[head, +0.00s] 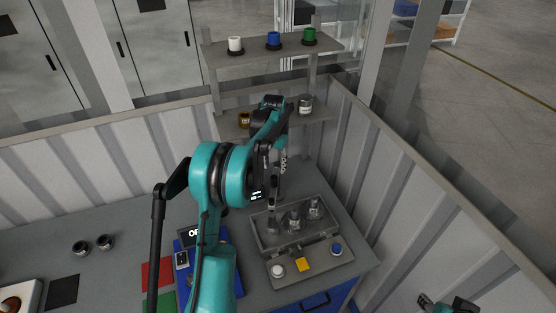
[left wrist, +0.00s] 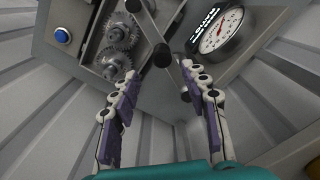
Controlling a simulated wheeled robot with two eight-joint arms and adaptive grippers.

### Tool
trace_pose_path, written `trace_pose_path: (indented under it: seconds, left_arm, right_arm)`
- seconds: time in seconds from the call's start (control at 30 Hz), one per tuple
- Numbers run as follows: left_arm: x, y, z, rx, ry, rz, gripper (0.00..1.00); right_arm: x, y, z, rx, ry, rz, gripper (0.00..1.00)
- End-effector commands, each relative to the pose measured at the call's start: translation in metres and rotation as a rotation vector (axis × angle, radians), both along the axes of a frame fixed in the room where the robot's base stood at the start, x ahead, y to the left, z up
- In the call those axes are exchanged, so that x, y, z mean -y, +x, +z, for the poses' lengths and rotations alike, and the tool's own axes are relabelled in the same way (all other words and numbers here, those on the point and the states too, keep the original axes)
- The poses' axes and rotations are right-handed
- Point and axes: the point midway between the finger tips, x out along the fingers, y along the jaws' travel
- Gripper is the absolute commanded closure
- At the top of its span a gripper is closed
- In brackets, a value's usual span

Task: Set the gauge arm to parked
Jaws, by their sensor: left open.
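The drive unit's grey open-topped housing (head: 262,238) stands on the bench, with several grey gears inside. In the left wrist view its gears (left wrist: 117,45) show at top left. A grey bar with black knobs, likely the gauge arm (left wrist: 151,28), runs between the gears and a round white dial (left wrist: 220,32). A black plate with white lettering, partly unreadable, lies beside the dial. My left gripper (left wrist: 160,78) is open and empty, its fingers either side of a black knob's lower area, apart from it as far as I can tell. My right gripper (head: 447,304) shows only partly at bottom right.
A shelf (head: 262,58) with white, blue and green cups stands behind. Corrugated walls close the back and right. Two dark round parts (head: 93,244) lie at left.

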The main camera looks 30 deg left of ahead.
Motion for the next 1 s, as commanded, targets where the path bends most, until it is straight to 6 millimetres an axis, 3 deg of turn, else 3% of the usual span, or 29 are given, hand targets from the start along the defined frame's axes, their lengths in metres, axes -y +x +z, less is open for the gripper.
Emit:
trace_pose_path:
  seconds: [0.13,0.6,0.93,1.0]
  left_arm:
    - [-0.005,0.003,-0.009,-0.012,-0.004,0.002,0.55]
    - [-0.005,0.003,-0.075,-0.011,-0.004,0.001,0.55]
    - [-0.005,0.003,-0.081,-0.011,-0.004,0.001,0.55]
    - [-0.005,0.003,-0.08,-0.011,-0.004,0.001,0.71]
  right_arm:
    - [0.0,0.0,0.007,0.0,0.0,0.0,0.6]
    - [0.0,0.0,0.01,0.0,0.0,0.0,0.6]
    - [0.0,0.0,0.011,0.0,0.0,0.0,0.6]
    - [0.0,0.0,0.011,0.0,0.0,0.0,0.6]
